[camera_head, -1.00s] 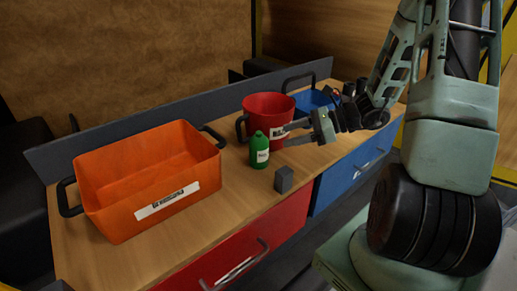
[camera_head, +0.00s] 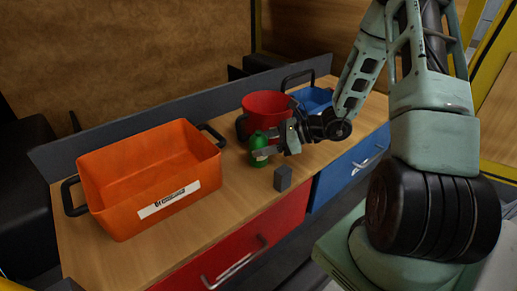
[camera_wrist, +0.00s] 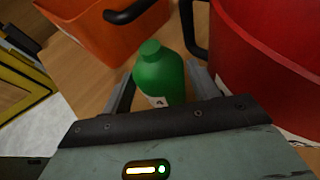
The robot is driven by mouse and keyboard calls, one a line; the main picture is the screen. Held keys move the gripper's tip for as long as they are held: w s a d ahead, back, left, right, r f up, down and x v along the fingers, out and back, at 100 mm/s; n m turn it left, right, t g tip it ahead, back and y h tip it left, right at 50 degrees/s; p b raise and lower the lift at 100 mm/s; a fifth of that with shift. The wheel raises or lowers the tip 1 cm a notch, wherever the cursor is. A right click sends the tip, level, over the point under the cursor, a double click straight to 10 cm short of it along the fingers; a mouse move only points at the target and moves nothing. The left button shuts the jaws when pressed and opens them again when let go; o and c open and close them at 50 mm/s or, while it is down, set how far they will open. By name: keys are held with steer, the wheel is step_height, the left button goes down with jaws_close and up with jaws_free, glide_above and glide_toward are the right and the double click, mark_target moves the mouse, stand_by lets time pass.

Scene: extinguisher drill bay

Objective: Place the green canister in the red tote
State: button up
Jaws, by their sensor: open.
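The green canister (camera_head: 257,157) stands upright on the wooden worktop, in front of the red tote (camera_head: 263,112). The red tote is a round red tub with a dark handle; it also shows at the right of the wrist view (camera_wrist: 275,50). My gripper (camera_head: 263,147) is open, with its fingers at the canister's sides. In the wrist view the green canister (camera_wrist: 159,75) stands between the two open fingers of my gripper (camera_wrist: 160,88). Whether a finger touches it I cannot tell. Part of the canister and the tote's front are hidden by my gripper in the head view.
An orange bin (camera_head: 140,205) with dark handles stands to the left. A blue container (camera_head: 313,99) stands behind and right of the red tote. A small dark grey block (camera_head: 283,178) sits near the worktop's front edge. A grey rail (camera_head: 130,130) runs along the back.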

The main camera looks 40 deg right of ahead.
steer(key=c, duration=0.9)
steer(key=shift+c, duration=0.8)
steer(key=shift+r, duration=0.1)
